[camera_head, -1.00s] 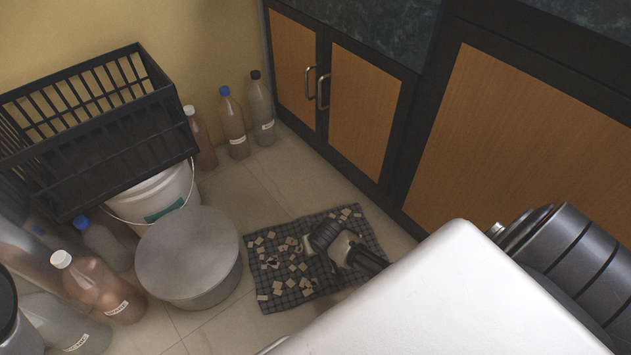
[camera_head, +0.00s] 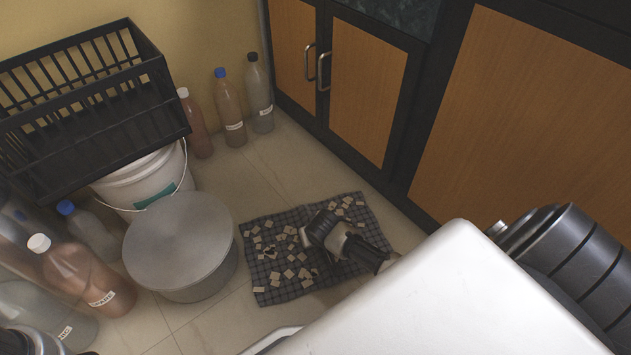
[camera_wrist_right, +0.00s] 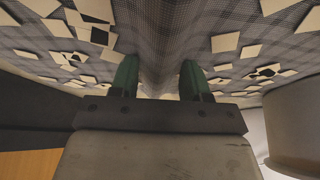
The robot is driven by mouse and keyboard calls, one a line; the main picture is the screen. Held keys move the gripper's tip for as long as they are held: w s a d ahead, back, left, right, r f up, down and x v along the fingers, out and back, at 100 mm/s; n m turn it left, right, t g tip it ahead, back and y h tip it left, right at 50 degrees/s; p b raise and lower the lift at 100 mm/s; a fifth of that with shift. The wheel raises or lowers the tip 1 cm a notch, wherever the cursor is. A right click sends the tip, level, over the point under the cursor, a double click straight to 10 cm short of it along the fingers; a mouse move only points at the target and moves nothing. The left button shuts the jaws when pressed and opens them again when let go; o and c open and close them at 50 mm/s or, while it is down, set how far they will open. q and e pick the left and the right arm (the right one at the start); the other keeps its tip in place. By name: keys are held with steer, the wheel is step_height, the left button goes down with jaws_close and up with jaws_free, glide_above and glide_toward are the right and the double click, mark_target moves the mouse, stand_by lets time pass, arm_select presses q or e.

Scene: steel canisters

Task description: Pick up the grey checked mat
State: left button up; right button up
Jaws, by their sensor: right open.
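The grey checked mat (camera_head: 268,278) lies on the tiled floor, with several small pale square pieces scattered on it. My right gripper (camera_head: 316,229) is low over the middle of the mat, reaching in from the right; its body hides part of the mat. In the right wrist view, the two green fingers (camera_wrist_right: 158,78) are apart, and the mat (camera_wrist_right: 160,45) shows between them as a raised fold or ridge. I cannot tell whether the fingers touch it. My left gripper is not clearly in view.
A round lidded grey tub (camera_head: 178,240) stands close left of the mat. Behind it are a white bucket (camera_head: 150,178) and a black crate (camera_head: 90,115). Several bottles (camera_head: 85,278) stand at the left and by the wall. Wooden cupboards (camera_head: 368,90) border the right; some floor (camera_head: 285,160) is clear behind.

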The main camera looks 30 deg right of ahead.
jaws_close()
steer(key=shift+r, duration=0.15)
